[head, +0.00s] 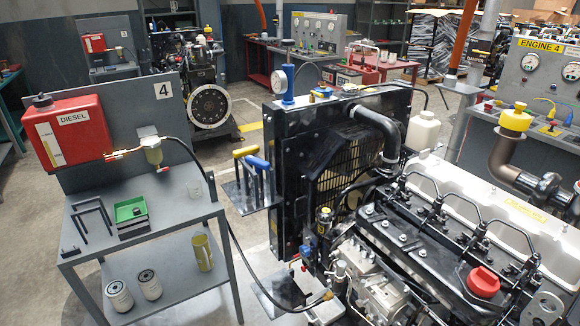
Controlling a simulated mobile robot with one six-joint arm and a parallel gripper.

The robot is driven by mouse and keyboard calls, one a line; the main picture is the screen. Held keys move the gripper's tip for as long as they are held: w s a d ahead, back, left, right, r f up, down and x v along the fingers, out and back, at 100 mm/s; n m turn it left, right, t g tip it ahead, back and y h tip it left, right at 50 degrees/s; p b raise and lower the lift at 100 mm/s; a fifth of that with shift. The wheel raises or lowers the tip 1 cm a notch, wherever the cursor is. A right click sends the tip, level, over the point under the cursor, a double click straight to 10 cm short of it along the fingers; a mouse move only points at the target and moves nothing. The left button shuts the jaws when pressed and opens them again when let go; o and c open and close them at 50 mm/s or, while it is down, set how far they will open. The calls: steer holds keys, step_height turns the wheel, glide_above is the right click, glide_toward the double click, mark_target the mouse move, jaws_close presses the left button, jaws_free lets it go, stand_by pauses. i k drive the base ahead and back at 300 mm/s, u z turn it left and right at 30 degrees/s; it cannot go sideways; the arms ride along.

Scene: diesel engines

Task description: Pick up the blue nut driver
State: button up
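A tool with a blue handle (258,162), which looks like the blue nut driver, stands upright at a small grey holder on the left side of the radiator. A similar tool with a yellow handle (245,152) stands close to its left. The lower parts of both tools are dark and thin, and I cannot tell their tips. My gripper is not in view.
A grey cart (140,238) with a red diesel tank (70,130) stands at left. The black radiator (290,160) and engine (420,240) fill the right. A black hose (232,225) hangs between cart and engine. A blue-topped gauge (288,85) sits on the radiator.

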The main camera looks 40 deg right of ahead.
mark_target(259, 164)
steer(key=z, duration=0.7)
steer(key=k, duration=0.95)
steer(key=u, duration=0.05)
steer(key=i, duration=0.9)
